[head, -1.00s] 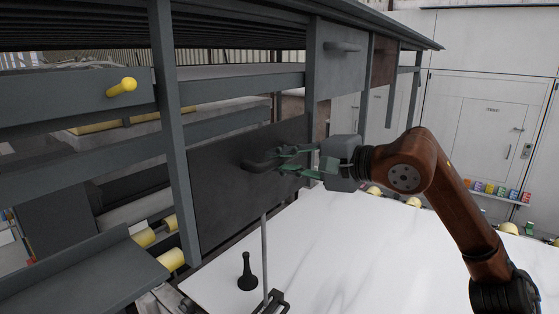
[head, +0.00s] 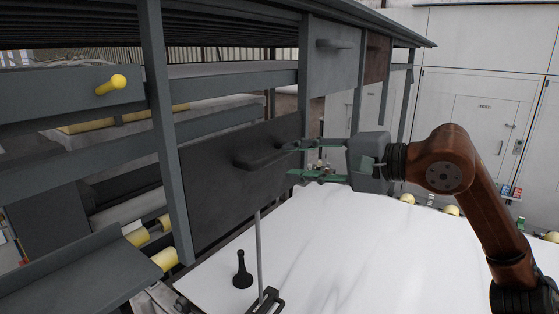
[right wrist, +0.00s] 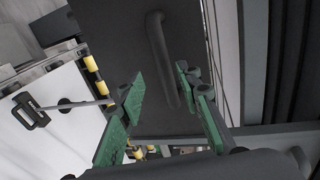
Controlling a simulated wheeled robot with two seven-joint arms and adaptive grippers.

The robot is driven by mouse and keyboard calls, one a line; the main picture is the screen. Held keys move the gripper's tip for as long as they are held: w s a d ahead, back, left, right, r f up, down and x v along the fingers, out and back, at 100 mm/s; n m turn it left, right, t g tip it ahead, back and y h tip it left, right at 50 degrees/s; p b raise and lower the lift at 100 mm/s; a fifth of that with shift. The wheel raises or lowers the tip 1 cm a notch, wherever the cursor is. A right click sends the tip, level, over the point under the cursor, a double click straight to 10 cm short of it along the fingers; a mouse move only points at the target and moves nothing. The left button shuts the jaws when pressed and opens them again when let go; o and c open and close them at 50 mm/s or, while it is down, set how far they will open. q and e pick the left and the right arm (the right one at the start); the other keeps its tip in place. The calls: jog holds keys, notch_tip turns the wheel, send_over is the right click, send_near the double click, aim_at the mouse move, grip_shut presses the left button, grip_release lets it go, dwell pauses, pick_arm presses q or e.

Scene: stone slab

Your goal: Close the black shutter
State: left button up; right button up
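The black shutter (head: 225,195) is a dark flat panel set upright between grey posts in the head view. Its curved black bar handle (head: 258,160) sticks out near the top. My right gripper (head: 288,161) is open and empty, with its green-padded fingers pointing left at the right end of the handle. In the right wrist view, the handle (right wrist: 164,60) runs ahead of the spread fingers (right wrist: 158,84), nearer the right finger. The handle is not clamped; whether a fingertip touches it I cannot tell. My left gripper is not in view.
A grey panel with a handle (head: 334,45) is above right. A yellow knob (head: 113,84) is on a grey drawer front at left. A white slab (head: 345,245) lies below, with a black pawn-shaped piece (head: 242,270) and a thin upright rod (head: 260,250) close by.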

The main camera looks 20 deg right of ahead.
jog(key=v, duration=0.5)
jog(key=shift+s+d, duration=0.1)
jog(key=shift+s, duration=0.05)
